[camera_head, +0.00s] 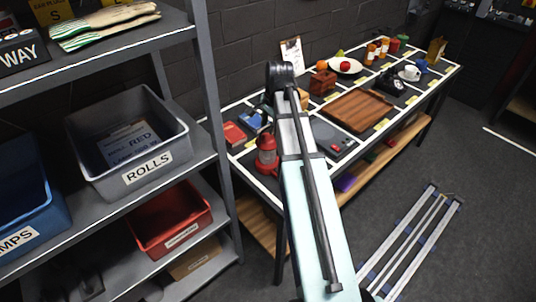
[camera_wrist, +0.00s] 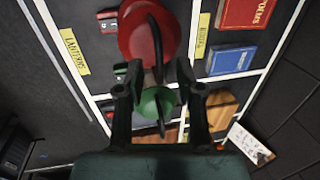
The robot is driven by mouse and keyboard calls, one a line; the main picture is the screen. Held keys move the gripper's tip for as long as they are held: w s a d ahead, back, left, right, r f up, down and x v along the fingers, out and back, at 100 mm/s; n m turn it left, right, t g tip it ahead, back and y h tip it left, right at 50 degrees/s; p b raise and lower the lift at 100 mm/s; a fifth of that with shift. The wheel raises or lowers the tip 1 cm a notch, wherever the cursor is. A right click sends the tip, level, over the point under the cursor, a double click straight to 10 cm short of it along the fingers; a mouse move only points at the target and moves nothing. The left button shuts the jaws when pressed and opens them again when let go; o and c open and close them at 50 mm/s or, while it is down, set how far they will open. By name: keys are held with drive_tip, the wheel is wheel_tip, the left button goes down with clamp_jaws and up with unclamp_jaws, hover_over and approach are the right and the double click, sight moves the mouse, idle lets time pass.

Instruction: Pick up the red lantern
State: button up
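The red lantern (camera_head: 267,158) stands upright near the left end of the table, just left of my arm. In the wrist view the red lantern (camera_wrist: 142,38) is seen from above, with its dark handle, at the top of the picture beyond my fingertips. My gripper (camera_wrist: 155,74) is open, its two dark fingers apart. A green lantern-like object (camera_wrist: 157,102) with a dark handle shows below, between the fingers. I cannot tell how far apart in height they are. In the head view my arm hides most of the gripper and the green object.
A red book (camera_head: 234,133) and a blue book (camera_wrist: 231,61) lie beside the lanterns. Yellow labels, one reading LANTERNS (camera_wrist: 74,51), mark the table's compartments. A wooden tray (camera_head: 357,108) and other items fill the table to the right. A grey shelf (camera_head: 206,80) stands close at the left.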

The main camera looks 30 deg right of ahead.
drive_tip(key=shift+w+f, duration=0.15)
drive_tip(key=shift+f, duration=0.85)
drive_tip(key=shift+c, duration=0.4)
clamp_jaws()
drive_tip(key=shift+r, duration=0.15)
